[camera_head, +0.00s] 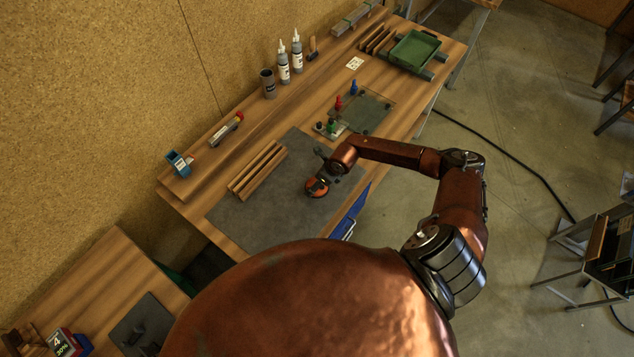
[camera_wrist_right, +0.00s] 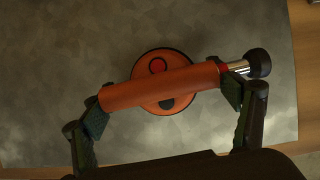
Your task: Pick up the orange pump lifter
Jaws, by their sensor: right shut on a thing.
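The orange pump lifter (camera_head: 316,187) is on or just above the dark grey mat (camera_head: 240,224) on the wooden workbench; I cannot tell which. In the right wrist view the lifter (camera_wrist_right: 160,88) shows a round orange base under an orange cylindrical handle with a metal plunger and black knob at its right end. My right gripper (camera_head: 327,171) is at the lifter. In the right wrist view its fingers (camera_wrist_right: 165,108) are shut on the handle, one toward each end. My left gripper does not show in any view.
A wooden rack (camera_head: 257,172) stands on the mat left of the lifter. A glass pane (camera_head: 372,112) with small red, blue and green items lies beyond. Bottles (camera_head: 297,53), a grey cup (camera_head: 267,83) and a green tray (camera_head: 414,50) stand farther back. A blue bin (camera_head: 350,213) is at the bench's front edge.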

